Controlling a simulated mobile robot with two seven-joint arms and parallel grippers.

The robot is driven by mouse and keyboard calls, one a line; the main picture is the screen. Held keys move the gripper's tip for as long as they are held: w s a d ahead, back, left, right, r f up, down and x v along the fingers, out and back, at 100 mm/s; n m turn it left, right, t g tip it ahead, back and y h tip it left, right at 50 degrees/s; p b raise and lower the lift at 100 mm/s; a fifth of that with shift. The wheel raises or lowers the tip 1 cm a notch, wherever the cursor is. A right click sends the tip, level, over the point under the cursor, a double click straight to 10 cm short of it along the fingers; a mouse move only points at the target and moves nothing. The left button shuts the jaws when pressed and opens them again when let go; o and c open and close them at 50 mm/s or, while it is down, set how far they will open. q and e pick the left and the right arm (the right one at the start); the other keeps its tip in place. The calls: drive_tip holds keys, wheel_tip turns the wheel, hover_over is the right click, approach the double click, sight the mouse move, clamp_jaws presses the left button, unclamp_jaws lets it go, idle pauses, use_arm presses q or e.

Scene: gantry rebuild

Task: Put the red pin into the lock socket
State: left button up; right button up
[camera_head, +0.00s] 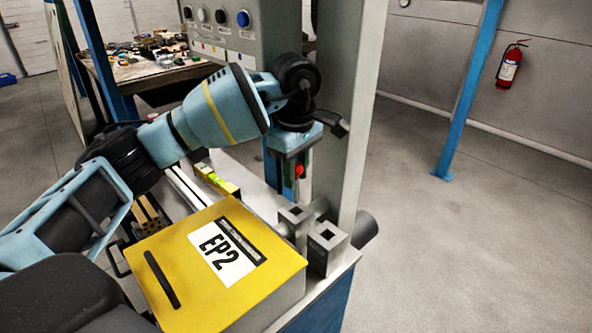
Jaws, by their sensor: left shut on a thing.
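My left gripper (293,165) points down beside the grey column. It is shut on the red pin (299,171), whose red top shows between the fingers; its lower part is hard to make out. Two grey square blocks with dark square holes stand below and nearer to me, the nearer one (328,252) at the column's foot and the other (296,221) to its left. I cannot tell which is the lock socket. The pin is apart from both holes in the picture. My right gripper is not in view.
A yellow box (185,285) with a black handle and an "EP2" label stands close in front. The grey column (347,120) rises right beside the gripper. A control panel (222,28) is behind. A yellow level (218,181) lies left of the gripper. Open floor lies right.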

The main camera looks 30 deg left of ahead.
sight(296, 189)
use_arm(q)
drive_tip(key=shift+f, duration=0.1)
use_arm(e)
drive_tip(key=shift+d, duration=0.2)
use_arm(q)
drive_tip(key=shift+f, duration=0.2)
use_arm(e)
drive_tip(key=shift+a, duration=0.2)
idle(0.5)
use_arm(q)
drive_tip(key=shift+f, duration=0.2)
drive_tip(key=shift+f, duration=0.3)
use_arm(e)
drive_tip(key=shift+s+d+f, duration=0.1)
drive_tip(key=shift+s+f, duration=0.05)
use_arm(q)
drive_tip(key=shift+f, duration=0.35)
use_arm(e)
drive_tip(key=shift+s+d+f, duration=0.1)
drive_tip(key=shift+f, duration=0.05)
use_arm(q)
drive_tip(key=shift+f+b, duration=0.35)
drive_tip(key=shift+f, duration=0.6)
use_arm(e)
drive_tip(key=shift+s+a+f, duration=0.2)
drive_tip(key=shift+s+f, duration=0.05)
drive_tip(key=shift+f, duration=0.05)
use_arm(q)
drive_tip(key=shift+f, duration=0.15)
